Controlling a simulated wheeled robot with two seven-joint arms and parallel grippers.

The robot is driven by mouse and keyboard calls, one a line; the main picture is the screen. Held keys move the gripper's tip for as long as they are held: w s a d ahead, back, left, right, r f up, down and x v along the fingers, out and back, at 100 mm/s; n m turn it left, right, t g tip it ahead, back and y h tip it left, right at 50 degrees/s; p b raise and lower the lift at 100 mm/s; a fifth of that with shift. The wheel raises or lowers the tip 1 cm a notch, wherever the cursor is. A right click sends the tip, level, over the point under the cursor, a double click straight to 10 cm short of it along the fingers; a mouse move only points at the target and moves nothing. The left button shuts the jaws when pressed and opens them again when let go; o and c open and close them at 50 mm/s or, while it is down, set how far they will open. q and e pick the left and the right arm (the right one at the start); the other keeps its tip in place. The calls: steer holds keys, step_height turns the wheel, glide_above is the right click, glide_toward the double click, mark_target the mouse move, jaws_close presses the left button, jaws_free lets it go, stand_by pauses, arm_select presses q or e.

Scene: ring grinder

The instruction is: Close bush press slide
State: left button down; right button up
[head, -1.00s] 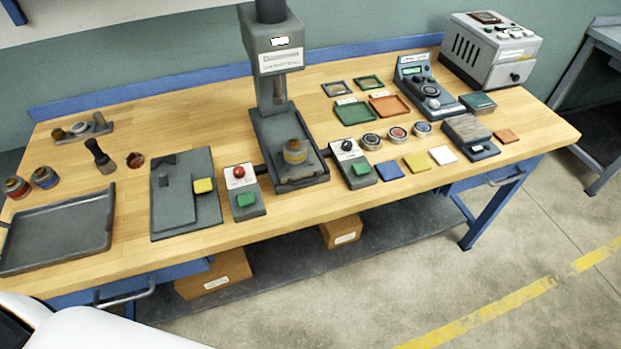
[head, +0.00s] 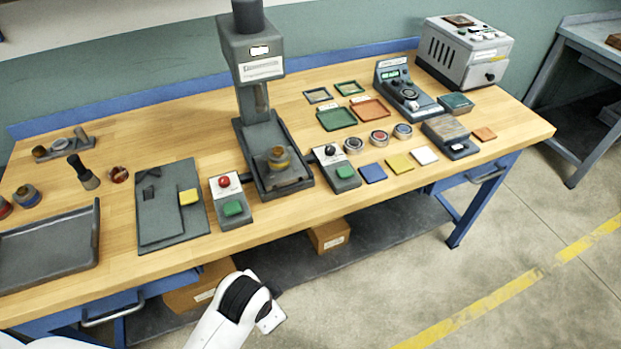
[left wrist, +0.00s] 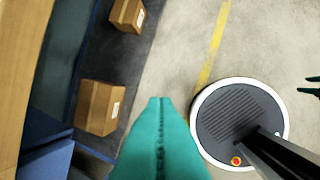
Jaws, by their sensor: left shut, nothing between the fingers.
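The bush press (head: 251,65) stands upright at the middle of the bench. Its dark slide (head: 296,184) reaches out in front of the column, toward the bench's front edge. A brass-coloured round bush piece (head: 279,158) sits on it, forward of the ram. My left gripper (left wrist: 158,100) shows in the left wrist view, its teal fingers shut together and empty, with the floor below. In the head view only my left arm shows, low in front of the bench, apart from the slide. Teal prongs of my right gripper (left wrist: 311,85) show apart at the wrist view's right edge.
Control boxes with a red button (head: 226,192) and a black knob (head: 335,166) flank the slide closely. A grey plate (head: 172,205) lies left, coloured tiles right. Cardboard boxes (left wrist: 100,107) rest on the lower shelf. The floor in front is open.

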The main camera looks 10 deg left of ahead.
arm_select(q)
steer(key=w+d+r+m+t+y, duration=0.2)
steer(key=w+d+r+m, duration=0.4)
steer(key=w+d+m, duration=0.4)
steer(key=m+t+y, duration=0.4)
steer(key=m+y, duration=0.1)
steer(key=m, duration=0.6)
glide_toward(306, 175)
steer(key=f, duration=0.1)
steer(key=f+p, duration=0.1)
steer(key=a+f, duration=0.1)
steer(key=shift+w, duration=0.3)
steer(key=w+a, duration=0.1)
steer(key=w+a+p, duration=0.1)
steer(key=w, duration=0.1)
steer(key=shift+f, duration=0.15)
steer(key=shift+w+a, duration=0.2)
steer(key=shift+w, duration=0.15)
